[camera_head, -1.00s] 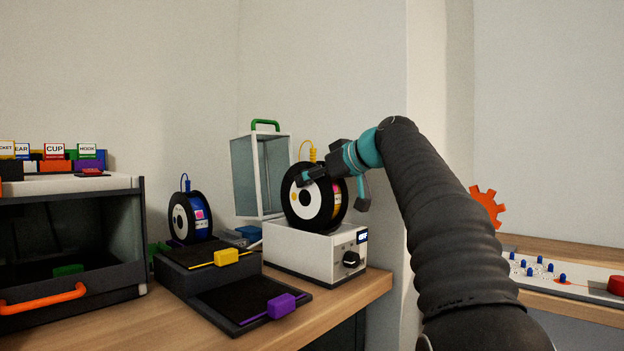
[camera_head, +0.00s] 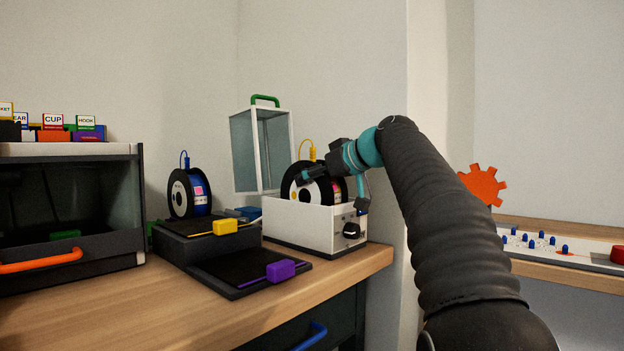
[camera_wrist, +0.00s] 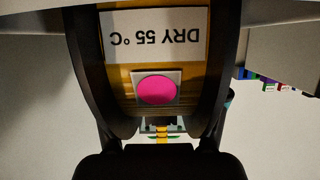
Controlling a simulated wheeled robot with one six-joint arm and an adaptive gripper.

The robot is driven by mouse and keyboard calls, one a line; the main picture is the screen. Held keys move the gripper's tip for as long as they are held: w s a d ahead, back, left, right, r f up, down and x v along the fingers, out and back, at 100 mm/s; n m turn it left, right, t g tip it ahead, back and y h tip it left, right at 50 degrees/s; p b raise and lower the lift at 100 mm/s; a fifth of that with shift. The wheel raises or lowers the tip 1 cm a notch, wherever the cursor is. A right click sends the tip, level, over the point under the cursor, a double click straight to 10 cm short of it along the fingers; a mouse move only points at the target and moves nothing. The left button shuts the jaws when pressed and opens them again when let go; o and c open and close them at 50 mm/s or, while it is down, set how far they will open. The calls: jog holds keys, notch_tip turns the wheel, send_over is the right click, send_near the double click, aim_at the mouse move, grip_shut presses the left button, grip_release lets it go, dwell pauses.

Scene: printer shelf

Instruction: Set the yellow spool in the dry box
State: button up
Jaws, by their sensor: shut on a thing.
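The yellow spool (camera_head: 301,195), with black flanges and a white disc, stands upright with its lower part hidden behind the front wall of the white dry box (camera_head: 296,230). I cannot tell whether it touches the box floor. My gripper (camera_head: 318,178) is shut on the spool from its upper right. In the wrist view the spool (camera_wrist: 197,80) fills the middle, with an upside-down "DRY 55 °C" label and a pink patch. My gripper (camera_wrist: 160,130) shows dark at the bottom there. The clear lid (camera_head: 262,150) with its green handle stands raised behind the box.
A blue spool (camera_head: 190,192) stands left on a dark stepped stand with yellow (camera_head: 225,227) and purple (camera_head: 281,270) tabs. A dark cabinet (camera_head: 70,265) with an orange handle is farther left. Bare wood lies in front. A wall corner is close right of the box.

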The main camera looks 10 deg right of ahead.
jog(key=shift+f+b, duration=0.45)
jog(key=o, duration=1.6)
jog(key=shift+o, duration=0.4)
jog(key=shift+f, duration=0.1)
jog(key=v, duration=1.2)
jog(key=s+a+f+m+g+h+p, duration=0.2)
jog(key=s+a+f+m, duration=0.1)
jog(key=s+f, duration=0.35)
jog(key=s+a+f+m+g+h+p, duration=0.1)
jog(key=s+a+f+m+h+p, duration=0.1)
jog(key=s+a+f, duration=0.35)
jog(key=s+d+f+m+g+h+p, duration=0.2)
jog(key=s+f+h+p, duration=0.1)
jog(key=s+f, duration=1.6)
notch_tip(320, 180, down, 4)
jog(key=shift+s+f+h, duration=0.25)
jog(key=shift+s+h, duration=0.05)
jog(key=shift+h, duration=0.2)
